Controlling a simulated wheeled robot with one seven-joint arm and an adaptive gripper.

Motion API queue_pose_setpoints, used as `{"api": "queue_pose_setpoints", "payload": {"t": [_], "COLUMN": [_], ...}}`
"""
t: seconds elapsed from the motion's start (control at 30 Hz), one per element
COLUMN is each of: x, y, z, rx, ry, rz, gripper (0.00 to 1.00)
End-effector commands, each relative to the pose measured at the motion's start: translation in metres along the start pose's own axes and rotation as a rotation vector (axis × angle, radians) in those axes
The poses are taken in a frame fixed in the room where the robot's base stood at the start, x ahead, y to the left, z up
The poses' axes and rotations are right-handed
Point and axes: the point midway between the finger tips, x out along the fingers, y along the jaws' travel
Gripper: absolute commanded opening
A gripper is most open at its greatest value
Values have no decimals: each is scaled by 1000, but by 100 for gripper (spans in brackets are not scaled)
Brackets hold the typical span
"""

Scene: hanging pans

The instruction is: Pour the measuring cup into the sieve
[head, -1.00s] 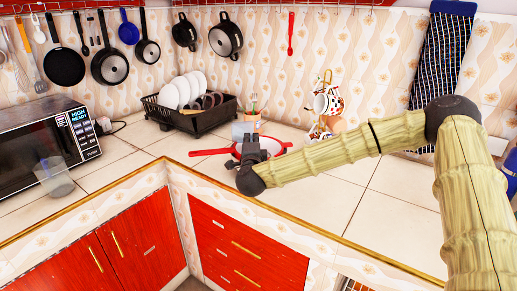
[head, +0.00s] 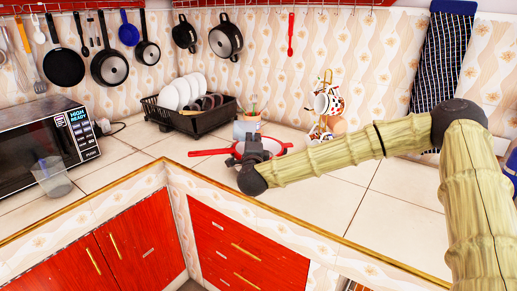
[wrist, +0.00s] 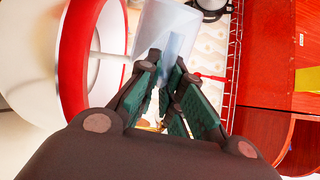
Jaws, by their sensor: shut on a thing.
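The measuring cup (wrist: 168,28) is pale and see-through. In the wrist view it stands out beyond my fingertips, with my gripper (wrist: 165,75) shut on its near end. In the head view my gripper (head: 256,148) is over the sieve, and the cup (head: 241,129) shows faintly just behind it, against the pot. The sieve (head: 281,146) has a red rim and a red handle pointing left; my gripper covers part of it. In the wrist view the sieve's red rim (wrist: 75,60) is at the left, close beside the cup. The cup's contents and exact tilt are unclear.
A small plant pot (head: 250,122) stands behind the sieve. A black dish rack (head: 190,120) with plates is behind to the left, and a mug stand (head: 325,112) is to the right. A clear glass (head: 52,177) stands by the microwave (head: 45,135).

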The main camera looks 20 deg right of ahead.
Motion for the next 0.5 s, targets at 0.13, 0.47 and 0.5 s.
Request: {"api": "queue_pose_setpoints", "payload": {"t": [0.13, 0.47, 0.5], "x": [0, 0, 0], "y": [0, 0, 0], "z": [-1, -2, -2], "rx": [18, 57, 62], "ry": [0, 1, 1], "rz": [-1, -1, -1], "gripper": [0, 0, 0]}}
